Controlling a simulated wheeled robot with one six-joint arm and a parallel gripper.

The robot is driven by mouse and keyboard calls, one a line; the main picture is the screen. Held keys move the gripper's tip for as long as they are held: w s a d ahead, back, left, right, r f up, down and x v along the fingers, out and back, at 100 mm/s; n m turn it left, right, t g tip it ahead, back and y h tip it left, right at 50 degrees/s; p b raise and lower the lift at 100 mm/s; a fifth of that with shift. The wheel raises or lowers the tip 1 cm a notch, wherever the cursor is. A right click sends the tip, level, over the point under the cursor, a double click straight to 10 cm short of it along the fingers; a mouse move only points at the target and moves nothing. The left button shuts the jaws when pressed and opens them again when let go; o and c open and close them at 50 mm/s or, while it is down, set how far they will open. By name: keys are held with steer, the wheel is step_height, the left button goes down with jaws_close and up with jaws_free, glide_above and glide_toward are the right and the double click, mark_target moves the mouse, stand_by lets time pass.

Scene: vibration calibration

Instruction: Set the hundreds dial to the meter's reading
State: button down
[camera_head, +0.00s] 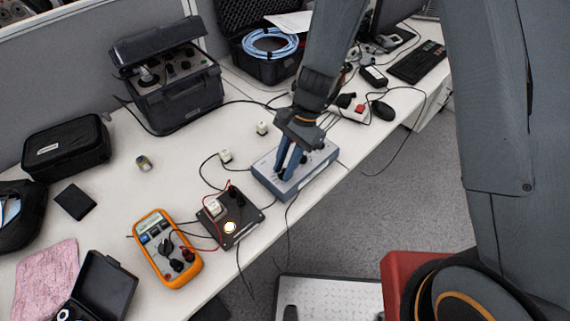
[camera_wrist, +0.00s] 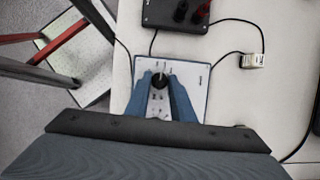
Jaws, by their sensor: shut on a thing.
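The grey-blue dial box (camera_head: 318,164) lies on the table near its front edge. My gripper (camera_head: 285,172) reaches down over the box. In the wrist view its blue fingers (camera_wrist: 160,88) are shut on the dial, one on each side.
A black box with a lit round light (camera_head: 230,227) lies between meter and dial box, joined by cables. A small white block (camera_head: 226,157) stands near them. An open black case (camera_head: 175,90) is behind.

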steer(key=shift+w+a+n+g+h, duration=0.15)
steer(key=shift+n+g+h, duration=0.25)
steer(key=shift+n, duration=1.2)
steer(key=c, duration=1.6)
jaws_free()
steer(key=shift+o, duration=0.2)
steer(key=b+v, duration=0.1)
steer(key=v, duration=0.7)
